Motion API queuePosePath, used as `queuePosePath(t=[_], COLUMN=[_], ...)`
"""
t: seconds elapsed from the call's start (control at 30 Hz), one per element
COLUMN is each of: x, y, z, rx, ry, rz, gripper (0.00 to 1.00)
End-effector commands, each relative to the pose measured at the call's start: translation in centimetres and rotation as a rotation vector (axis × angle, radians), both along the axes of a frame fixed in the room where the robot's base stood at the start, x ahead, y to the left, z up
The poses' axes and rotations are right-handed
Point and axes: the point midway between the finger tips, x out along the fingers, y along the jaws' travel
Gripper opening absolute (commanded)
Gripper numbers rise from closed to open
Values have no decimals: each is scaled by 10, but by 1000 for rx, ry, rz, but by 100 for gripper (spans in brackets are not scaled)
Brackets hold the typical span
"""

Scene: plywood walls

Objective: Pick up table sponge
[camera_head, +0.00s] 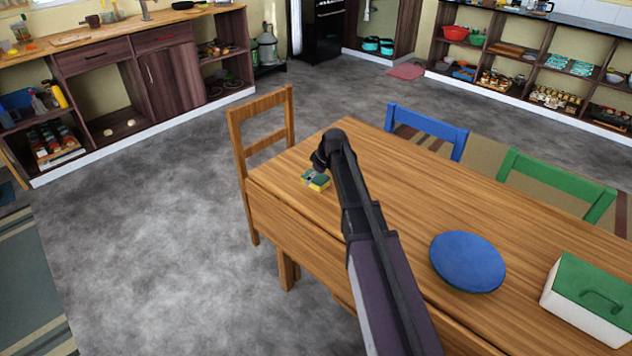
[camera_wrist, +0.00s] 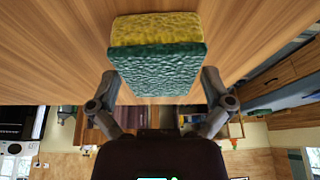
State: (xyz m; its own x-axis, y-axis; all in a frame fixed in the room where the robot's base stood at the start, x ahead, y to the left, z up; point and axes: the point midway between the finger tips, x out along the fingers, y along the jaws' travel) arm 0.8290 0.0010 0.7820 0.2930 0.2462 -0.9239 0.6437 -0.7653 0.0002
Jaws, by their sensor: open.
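The sponge (camera_head: 315,180) is yellow with a green scouring side and lies near the left corner of the wooden table (camera_head: 420,190). In the wrist view the sponge (camera_wrist: 155,68) fills the top middle, its green face toward the camera and yellow behind. My gripper (camera_head: 318,168) is right at the sponge in the head view. In the wrist view the open fingers of my gripper (camera_wrist: 158,85) stand to the left and right of the sponge's lower part. I cannot tell whether either finger touches it. My wrist hides part of the sponge in the head view.
A blue round plate (camera_head: 467,262) and a white box with a green lid (camera_head: 590,300) are on the table to the right. A wooden chair (camera_head: 238,150), a blue chair (camera_head: 428,125) and a green chair (camera_head: 556,178) stand around it.

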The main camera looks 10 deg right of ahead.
Motion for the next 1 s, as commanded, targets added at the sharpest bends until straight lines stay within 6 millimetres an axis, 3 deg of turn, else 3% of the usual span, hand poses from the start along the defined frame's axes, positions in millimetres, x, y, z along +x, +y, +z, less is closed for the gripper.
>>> queuePosePath(t=[0.3,0.47,0.5,1.0], x=[0,0,0,0], y=[0,0,0,-1], z=[0,0,0,3], rx=[0,0,0,0], ry=[0,0,0,0], rz=[0,0,0,-1], gripper=[100,52,50,49])
